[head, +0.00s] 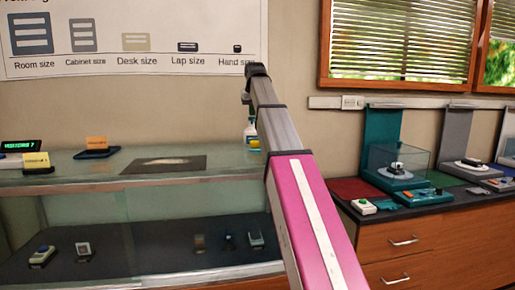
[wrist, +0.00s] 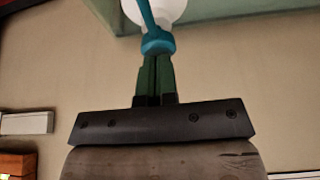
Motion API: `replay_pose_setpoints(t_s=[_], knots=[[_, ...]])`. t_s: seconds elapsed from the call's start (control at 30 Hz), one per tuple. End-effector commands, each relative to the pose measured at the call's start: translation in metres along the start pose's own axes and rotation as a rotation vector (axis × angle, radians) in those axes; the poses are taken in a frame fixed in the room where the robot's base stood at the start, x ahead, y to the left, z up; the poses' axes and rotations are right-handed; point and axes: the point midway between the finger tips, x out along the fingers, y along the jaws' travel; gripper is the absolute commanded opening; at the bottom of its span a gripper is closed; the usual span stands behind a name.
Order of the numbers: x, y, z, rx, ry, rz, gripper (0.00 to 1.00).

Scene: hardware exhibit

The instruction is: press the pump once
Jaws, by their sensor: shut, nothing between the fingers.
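The pump bottle (head: 250,132) stands on the glass counter in the head view, partly hidden by my arm. It looks pale with a teal top. In the wrist view, its teal pump head (wrist: 158,42) and white body (wrist: 171,9) show at the top of the picture. My gripper (wrist: 155,60) is shut and empty, with its dark green fingers side by side. The fingertips line up with the teal pump head and appear very close to it. I cannot tell whether they touch. The fingers are hidden behind my arm in the head view.
The glass display counter (head: 125,183) also bears a dark mat (head: 164,164) and small devices at its left. A yellow item (head: 255,143) shows by the bottle. A wooden cabinet (head: 440,245) with several devices stands at the right.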

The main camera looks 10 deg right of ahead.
Motion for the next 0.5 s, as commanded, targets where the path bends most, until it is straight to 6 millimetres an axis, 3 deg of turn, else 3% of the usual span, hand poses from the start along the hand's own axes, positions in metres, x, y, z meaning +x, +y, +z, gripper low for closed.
replay_pose_setpoints(t_s=[0.5], knots=[[-0.016, 0.000, -0.007, 0.000, -0.001, 0.000, 0.00]])
